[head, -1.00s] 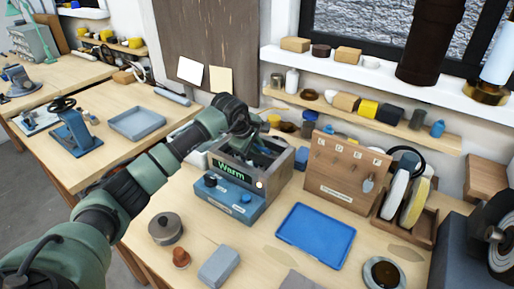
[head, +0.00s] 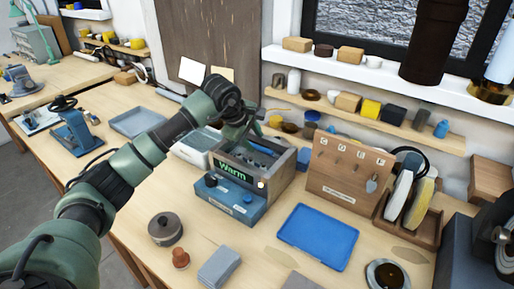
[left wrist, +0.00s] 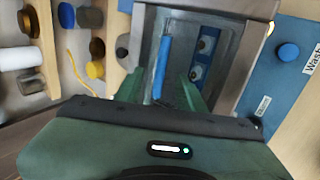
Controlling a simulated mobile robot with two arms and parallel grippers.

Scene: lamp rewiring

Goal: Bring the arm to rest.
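My left arm comes in from the left in the head view. Its gripper (head: 247,134) points down above the grey-walled open box (head: 277,179) labelled "Warm". In the left wrist view the two green fingers of the gripper (left wrist: 160,84) stand apart with nothing held between them. Beyond them, inside the box, lie a blue rod (left wrist: 161,68) and a blue part with round fittings (left wrist: 203,58). The blue control front (head: 228,201) of the box has knobs. My right gripper is in neither view.
A shelf with jars runs behind.

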